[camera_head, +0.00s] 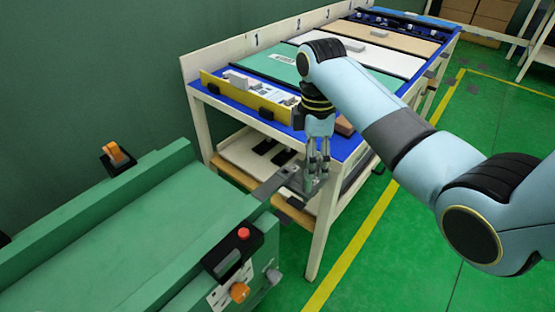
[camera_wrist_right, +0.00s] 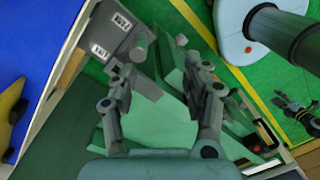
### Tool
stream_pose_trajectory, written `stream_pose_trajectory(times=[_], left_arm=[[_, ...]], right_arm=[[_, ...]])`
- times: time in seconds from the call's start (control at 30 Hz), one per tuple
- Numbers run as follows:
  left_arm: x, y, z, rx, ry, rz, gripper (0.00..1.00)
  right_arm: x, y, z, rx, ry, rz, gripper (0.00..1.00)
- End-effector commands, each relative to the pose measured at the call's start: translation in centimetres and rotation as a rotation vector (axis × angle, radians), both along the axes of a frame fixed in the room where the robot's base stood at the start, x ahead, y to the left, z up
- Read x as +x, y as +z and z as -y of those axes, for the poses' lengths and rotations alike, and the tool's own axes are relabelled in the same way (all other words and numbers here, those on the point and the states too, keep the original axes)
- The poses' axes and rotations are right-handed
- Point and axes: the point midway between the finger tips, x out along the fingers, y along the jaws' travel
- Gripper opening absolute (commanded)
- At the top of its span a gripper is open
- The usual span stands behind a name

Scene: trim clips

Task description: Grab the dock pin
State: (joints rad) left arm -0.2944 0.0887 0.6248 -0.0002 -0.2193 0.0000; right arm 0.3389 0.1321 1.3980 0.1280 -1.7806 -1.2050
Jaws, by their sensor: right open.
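My right gripper (camera_head: 315,182) points down in front of the near end of the workbench, above a grey dock bracket (camera_head: 270,187). In the right wrist view the gripper (camera_wrist_right: 161,43) is open, its fingers apart with nothing clearly held between them. A grey block with two white labels (camera_wrist_right: 118,30), part of the bracket area, lies beside the left finger in that view. A grey plate (camera_wrist_right: 146,84) shows between the fingers. I cannot clearly single out the dock pin; the fingers may cover it.
A green cart (camera_head: 150,245) with a red button (camera_head: 243,234) and an orange knob (camera_head: 239,292) stands at lower left. The workbench (camera_head: 314,235) has a yellow-fronted tray (camera_head: 245,97) and several coloured mats. Open green floor lies right of it.

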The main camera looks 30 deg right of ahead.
Motion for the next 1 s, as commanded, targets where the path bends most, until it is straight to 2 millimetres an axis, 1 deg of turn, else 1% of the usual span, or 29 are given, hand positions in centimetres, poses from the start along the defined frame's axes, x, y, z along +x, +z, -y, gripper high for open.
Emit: stream_pose_trajectory(times=[0.03, 0.1, 0.13, 0.17, 0.3, 0.4, 0.57, 0.67, 0.83, 0.9, 1.0], left_arm=[[0.0, 1.1, 0.0, 0.0, 0.0, -0.001, 0.44], [-0.2, 1.4, 0.1, -0.001, 0.0, -0.002, 0.44], [-0.3, 1.3, 0.1, -0.002, 0.001, -0.004, 0.44], [-0.5, 1.2, 0.3, -0.003, 0.001, -0.007, 0.44], [-1.6, 0.6, 1.3, -0.016, 0.006, -0.022, 0.44], [-1.8, 0.3, 1.5, -0.018, 0.007, -0.027, 0.44], [-1.3, 0.2, 1.1, -0.013, 0.005, -0.02, 0.44], [-0.8, 0.1, 0.9, -0.011, 0.004, -0.013, 0.44], [-0.5, -0.4, 0.7, -0.009, 0.003, -0.007, 0.44], [-0.5, -0.5, 0.7, -0.008, 0.003, -0.007, 0.44], [-0.5, -0.5, 0.7, -0.008, 0.003, -0.007, 0.44]], right_arm=[[1.2, 2.3, 0.2, -0.003, -0.001, 0.026, 0.49], [2.2, 3.3, 0.2, -0.003, -0.002, 0.044, 0.49], [2.4, 3.3, 0.2, -0.002, -0.003, 0.048, 0.49], [2.5, 3.0, 0.2, -0.003, -0.003, 0.049, 0.49], [2.5, 0.4, 0.2, -0.002, -0.004, 0.049, 0.49], [2.6, -1.1, 0.2, -0.002, -0.004, 0.05, 0.49], [2.6, -2.3, 0.3, -0.002, -0.005, 0.052, 0.49], [2.6, -3.6, 0.5, -0.003, -0.005, 0.051, 0.49], [2.7, -6.3, 0.7, -0.002, -0.004, 0.05, 0.49], [2.7, -7.0, 0.7, -0.002, -0.004, 0.052, 0.49], [2.8, -7.3, 0.7, -0.002, -0.004, 0.052, 0.49]])
